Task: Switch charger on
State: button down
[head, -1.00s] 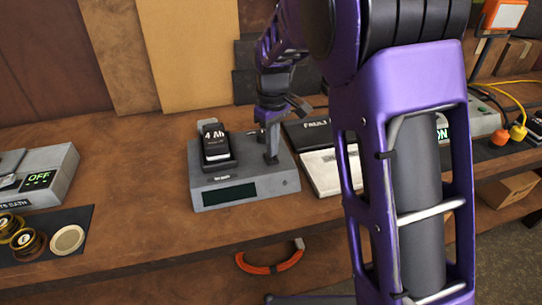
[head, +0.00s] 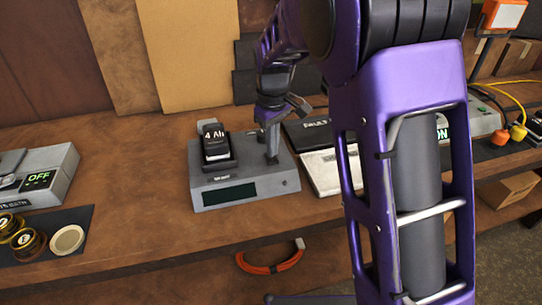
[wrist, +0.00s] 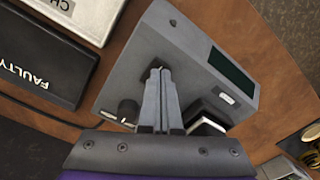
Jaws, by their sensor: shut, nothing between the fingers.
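The grey charger (head: 242,193) sits on the wooden bench in the middle of the head view, with a dark blank display on its front. A black battery labelled 4 Ah (head: 215,142) stands upright in its dock. My gripper (head: 272,158) is shut and empty, pointing down at the right part of the charger's top. In the wrist view the shut fingertips (wrist: 156,72) lie over the charger's top (wrist: 185,42), beside a dark round knob (wrist: 128,110). Whether the fingertips touch the top, I cannot tell. Any switch under them is hidden.
A box reading OFF (head: 42,180) stands at the left, near round brass parts (head: 22,238) on a dark mat. A black FAULTY bin (wrist: 38,72) and a pale one (wrist: 85,15) lie beside the charger. A unit reading ON is behind my arm.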

aim_at(272, 160)
jog(key=shift+f+b, duration=0.5)
jog(key=shift+f, duration=0.45)
dwell(0.4)
jog(key=shift+r+p, duration=2.9)
jog(key=shift+r, duration=0.7)
